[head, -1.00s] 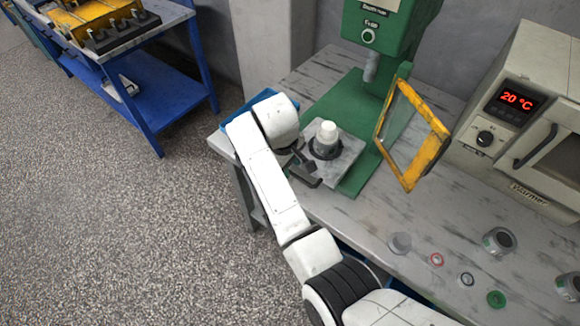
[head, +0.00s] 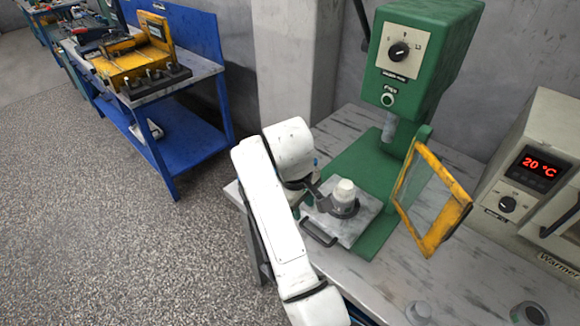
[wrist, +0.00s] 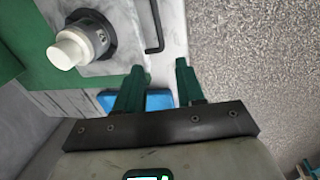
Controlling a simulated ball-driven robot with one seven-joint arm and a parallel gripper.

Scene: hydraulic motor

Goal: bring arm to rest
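My gripper (wrist: 160,70) shows in the wrist view with its two green fingers apart and nothing between them. In the head view it is mostly hidden behind my white arm, left of the press plate. A white capped part in a dark ring (head: 343,192) stands upright on a grey metal plate (head: 347,232) on the press's green base. In the wrist view the white part (wrist: 72,50) lies to the upper left, apart from the fingers.
A green press (head: 425,40) with a yellow-framed guard (head: 450,245) stands behind and right of the plate. A heater (head: 535,165) reads 20 °C at the right. A blue bench (head: 190,150) stands at the back left. The floor (head: 80,230) at left is clear.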

